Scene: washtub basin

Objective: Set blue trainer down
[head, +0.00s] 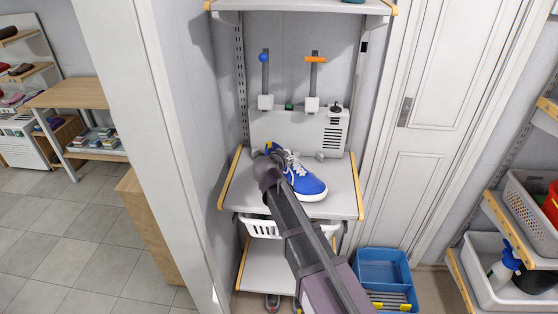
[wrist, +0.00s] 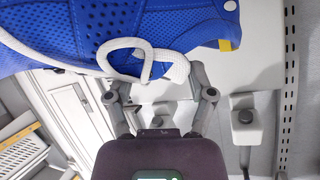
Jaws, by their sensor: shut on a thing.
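The blue trainer (head: 308,184), with white laces and a white sole, is over the grey shelf (head: 238,196) in the head view, toe towards the front right. I cannot tell whether its sole touches the shelf. My gripper (head: 274,158) is at the trainer's heel end, with my arm covering part of the shoe. In the wrist view the trainer (wrist: 190,22) fills the top, with a loop of lace hanging between the fingers. My gripper (wrist: 160,88) is shut on the trainer there; the fingertips are partly hidden by it.
A grey panel unit with two levers (head: 290,130) stands at the back of the shelf. A white basket (head: 262,228) is beneath it. A blue crate (head: 382,272) is on the floor at right. Bare shelf shows left and right of the shoe.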

